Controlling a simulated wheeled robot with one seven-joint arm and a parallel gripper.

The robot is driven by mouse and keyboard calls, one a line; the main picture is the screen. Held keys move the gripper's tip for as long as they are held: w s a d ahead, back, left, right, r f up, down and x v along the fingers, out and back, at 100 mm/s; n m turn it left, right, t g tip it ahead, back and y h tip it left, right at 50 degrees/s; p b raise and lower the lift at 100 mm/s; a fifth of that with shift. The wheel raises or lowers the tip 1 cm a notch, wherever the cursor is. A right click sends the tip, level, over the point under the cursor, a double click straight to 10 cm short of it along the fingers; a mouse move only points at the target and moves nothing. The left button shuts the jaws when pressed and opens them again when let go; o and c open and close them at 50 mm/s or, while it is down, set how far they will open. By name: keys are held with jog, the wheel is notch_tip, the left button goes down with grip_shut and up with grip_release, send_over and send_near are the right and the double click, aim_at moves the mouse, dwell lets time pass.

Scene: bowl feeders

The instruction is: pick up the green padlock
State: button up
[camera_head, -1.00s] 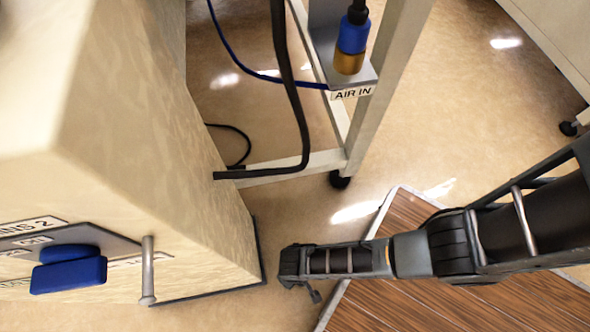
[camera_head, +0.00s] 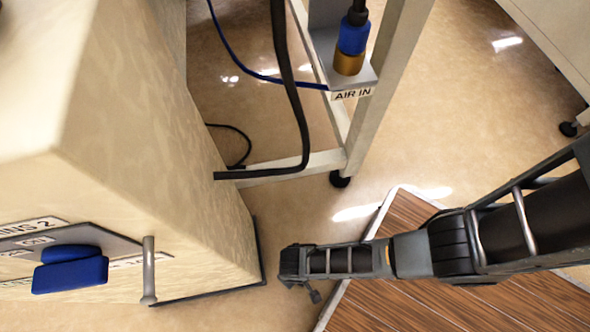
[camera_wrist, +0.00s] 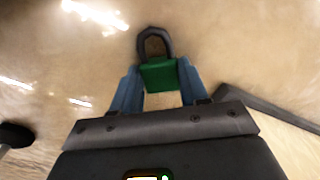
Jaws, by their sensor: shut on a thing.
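The green padlock (camera_wrist: 159,75) shows in the wrist view between the two blue-grey fingers of my gripper (camera_wrist: 160,85). Its green body is held between the fingertips, and its dark shackle (camera_wrist: 153,41) points away from the gripper. Only tan floor shows behind it. In the head view my arm's end (camera_head: 295,265) hangs over the floor beside the beige cabinet. The padlock and the fingers cannot be made out there.
The beige cabinet (camera_head: 200,180) with a blue handle (camera_head: 70,272) stands at the left. A brown slatted platform (camera_head: 450,305) lies under my arm. Open floor (camera_head: 460,130) is at the right.

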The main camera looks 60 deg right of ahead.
jog(key=shift+r+p, duration=0.45)
jog(key=shift+r, duration=0.25)
jog(key=r+p, duration=0.2)
jog(key=r, duration=0.1)
jog(key=shift+d+r+p, duration=0.25)
jog(key=shift+d+p, duration=0.1)
jog(key=w+d+r+p, duration=0.2)
jog(key=d+r+p, duration=0.2)
jog(key=d, duration=0.6)
jog(key=shift+d+r, duration=0.4)
jog(key=shift+r, duration=0.55)
jog(key=shift+s, duration=0.1)
